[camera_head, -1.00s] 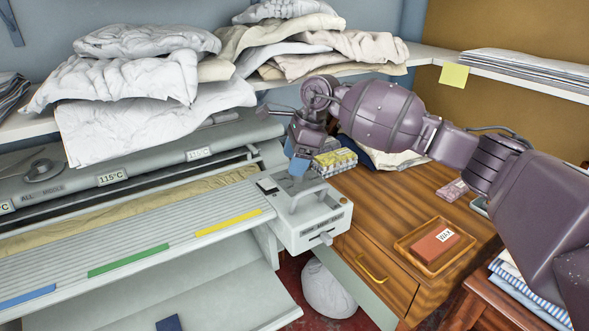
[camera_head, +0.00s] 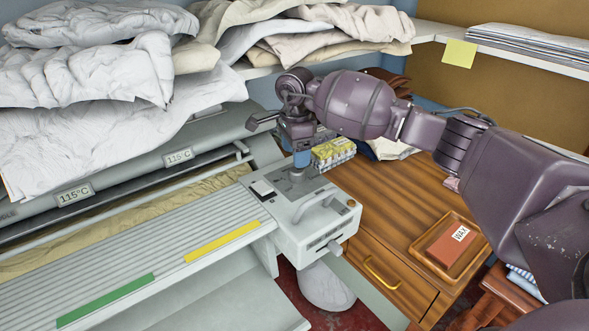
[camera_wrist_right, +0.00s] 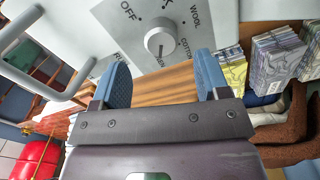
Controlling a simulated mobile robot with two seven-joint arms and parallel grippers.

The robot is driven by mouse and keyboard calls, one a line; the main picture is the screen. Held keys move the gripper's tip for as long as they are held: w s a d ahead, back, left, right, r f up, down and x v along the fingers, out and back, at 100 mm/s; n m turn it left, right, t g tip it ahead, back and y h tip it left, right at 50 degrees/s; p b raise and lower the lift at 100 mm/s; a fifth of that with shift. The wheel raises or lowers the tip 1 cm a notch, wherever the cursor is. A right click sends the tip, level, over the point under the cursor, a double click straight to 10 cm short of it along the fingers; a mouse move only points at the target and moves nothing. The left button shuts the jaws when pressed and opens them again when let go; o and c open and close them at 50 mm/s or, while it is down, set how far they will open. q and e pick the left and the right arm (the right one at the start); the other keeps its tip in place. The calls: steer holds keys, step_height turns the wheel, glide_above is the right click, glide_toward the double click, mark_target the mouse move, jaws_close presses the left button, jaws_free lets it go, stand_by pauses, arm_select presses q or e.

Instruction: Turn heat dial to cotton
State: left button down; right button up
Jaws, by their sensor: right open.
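The heat dial (camera_wrist_right: 160,41) is a round grey knob on the ironer's control panel (camera_wrist_right: 200,14). In the wrist view OFF, WOOL and part of COTTON are readable around it; other lettering is unclear. The dial's dark mark points toward the bottom of the picture, toward a small unreadable label. My right gripper (camera_wrist_right: 162,76) is open, its blue fingers apart on either side below the dial, with nothing between them. In the head view the right gripper (camera_head: 301,158) points down over the rear of the control box (camera_head: 318,238). My left gripper is out of view.
A wax tray (camera_head: 432,262) lies on the wooden cabinet. Piled linen (camera_head: 85,120) hangs over the ironer at left.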

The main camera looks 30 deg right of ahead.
mark_target(297, 174)
step_height(297, 174, down, 6)
steer(key=shift+r, duration=0.15)
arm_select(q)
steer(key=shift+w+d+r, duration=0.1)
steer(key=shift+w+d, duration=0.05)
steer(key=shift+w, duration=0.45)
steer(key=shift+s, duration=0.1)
arm_select(e)
steer(key=c, duration=0.9)
steer(key=shift+c, duration=0.2)
steer(key=shift+r, duration=0.1)
